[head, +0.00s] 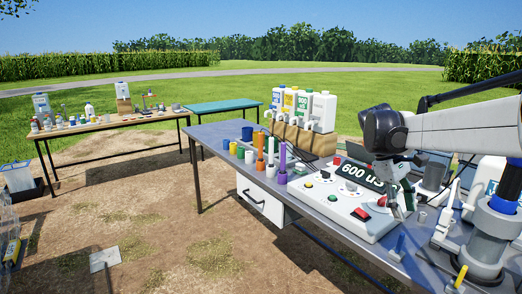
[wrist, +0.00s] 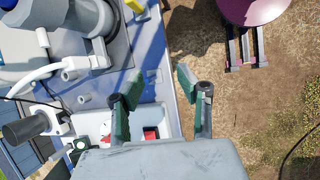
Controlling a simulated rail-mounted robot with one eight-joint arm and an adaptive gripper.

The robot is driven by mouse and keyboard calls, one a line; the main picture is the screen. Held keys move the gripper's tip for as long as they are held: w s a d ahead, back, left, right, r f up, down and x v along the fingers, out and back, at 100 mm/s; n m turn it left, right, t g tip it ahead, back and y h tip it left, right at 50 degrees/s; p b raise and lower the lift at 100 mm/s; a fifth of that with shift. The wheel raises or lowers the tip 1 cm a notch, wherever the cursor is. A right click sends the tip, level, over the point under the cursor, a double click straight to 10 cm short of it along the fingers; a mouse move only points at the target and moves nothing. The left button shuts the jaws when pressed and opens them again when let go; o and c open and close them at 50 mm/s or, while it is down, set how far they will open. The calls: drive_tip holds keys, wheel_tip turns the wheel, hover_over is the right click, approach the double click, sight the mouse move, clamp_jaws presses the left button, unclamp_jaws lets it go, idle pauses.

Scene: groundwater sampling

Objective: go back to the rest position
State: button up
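My gripper (wrist: 160,84) is open in the wrist view. Its two dark green-tipped fingers stand apart, with nothing between them but the table edge and the ground beyond. In the head view my arm reaches in from the right, and my gripper (head: 400,203) hangs low by the right end of the white meter box (head: 345,205), partly hidden by the arm. The box has a display reading "600 uS" and coloured buttons. I cannot tell whether the gripper touches it. A red button (wrist: 151,133) shows near the fingers in the wrist view.
Orange and purple probes (head: 282,160) stand left of the meter. White bottles with coloured labels (head: 323,112) stand behind. Grey equipment (head: 485,240) crowds the right side. Another table (head: 100,128) stands far left. Open ground (head: 140,220) lies left of the grey table.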

drive_tip(key=s+a+f+m+t+y, duration=0.2)
drive_tip(key=s+a+t, duration=0.3)
drive_tip(key=s+a, duration=0.3)
drive_tip(key=s+a+f+m+t+y, duration=0.2)
drive_tip(key=s+a, duration=0.7)
drive_tip(key=s, duration=0.5)
drive_tip(key=shift+a+f+m+t, duration=0.25)
drive_tip(key=shift+f+m+t, duration=0.65)
drive_tip(key=shift+t, duration=0.7)
drive_tip(key=shift+r, duration=0.15)
